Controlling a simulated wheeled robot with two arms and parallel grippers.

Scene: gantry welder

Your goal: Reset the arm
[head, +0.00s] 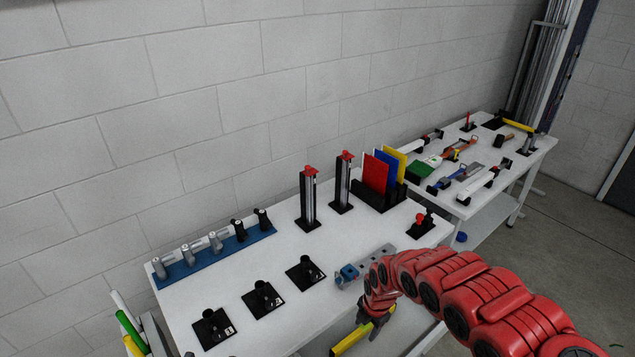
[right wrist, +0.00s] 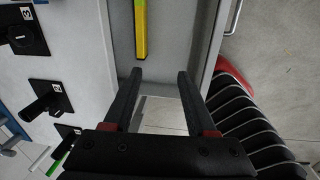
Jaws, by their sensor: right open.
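My right arm, red and segmented, comes in from the lower right in the head view and reaches to the white table (head: 345,245). My right gripper (head: 374,322) points down at the table's front edge. In the right wrist view, the gripper (right wrist: 160,78) has its two dark fingers wide apart with nothing between them. A yellow bar (head: 350,341) lies below and left of the gripper; in the right wrist view its end (right wrist: 141,32) shows just beyond the fingertips, apart from them. My left gripper is out of view.
Black numbered holders (head: 263,299) stand along the table's front. A blue rack (head: 215,258) with several cylinders, two red-topped posts (head: 309,200) and coloured panels (head: 376,174) stand behind. A second table (head: 505,160) holds tools. The table's middle is mostly clear.

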